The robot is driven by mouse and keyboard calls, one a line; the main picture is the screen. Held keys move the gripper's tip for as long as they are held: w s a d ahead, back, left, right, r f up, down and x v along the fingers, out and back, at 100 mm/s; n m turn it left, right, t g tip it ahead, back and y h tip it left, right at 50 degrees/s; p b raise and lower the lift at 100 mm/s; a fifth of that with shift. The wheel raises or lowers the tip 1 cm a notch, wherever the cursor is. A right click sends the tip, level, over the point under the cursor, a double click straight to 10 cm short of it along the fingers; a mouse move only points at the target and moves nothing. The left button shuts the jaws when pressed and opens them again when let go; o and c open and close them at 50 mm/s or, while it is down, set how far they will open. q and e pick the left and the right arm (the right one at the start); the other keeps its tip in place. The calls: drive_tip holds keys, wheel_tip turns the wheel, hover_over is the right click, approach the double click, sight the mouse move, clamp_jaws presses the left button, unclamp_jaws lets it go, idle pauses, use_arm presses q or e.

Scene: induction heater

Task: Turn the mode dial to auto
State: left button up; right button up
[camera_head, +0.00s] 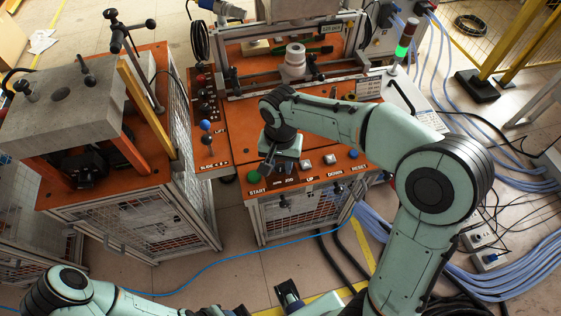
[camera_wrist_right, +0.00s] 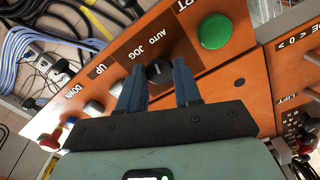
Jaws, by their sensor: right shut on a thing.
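The mode dial (camera_wrist_right: 159,73) is a small black knob on the orange panel, beside the AUTO and JOG labels (camera_wrist_right: 147,45). My right gripper (camera_wrist_right: 160,75) has its two blue fingers on either side of the dial and is shut on it. In the head view my right gripper (camera_head: 279,168) reaches down to the panel's front edge and hides the dial. The dial's exact pointing direction is hard to tell. Part of my left gripper (camera_head: 289,293) shows at the bottom edge of the head view; its fingers are not clear.
The green START button (camera_head: 253,171) is left of the gripper. The UP button (camera_head: 306,164), DOWN button (camera_head: 331,159) and blue RESET button (camera_head: 353,154) are to its right. Lever knobs (camera_head: 205,126) stand on the left panel. A lit green signal lamp (camera_head: 401,52) stands behind.

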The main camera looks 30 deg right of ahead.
sight(281, 167)
drive_tip(key=shift+m, duration=1.2)
drive_tip(key=o, duration=1)
drive_tip(key=shift+o, duration=0.2)
drive_tip(key=shift+r, duration=0.15)
wheel_tip(281, 167, up, 13)
drive_tip(key=p, duration=0.2)
drive_tip(key=shift+r, duration=0.1)
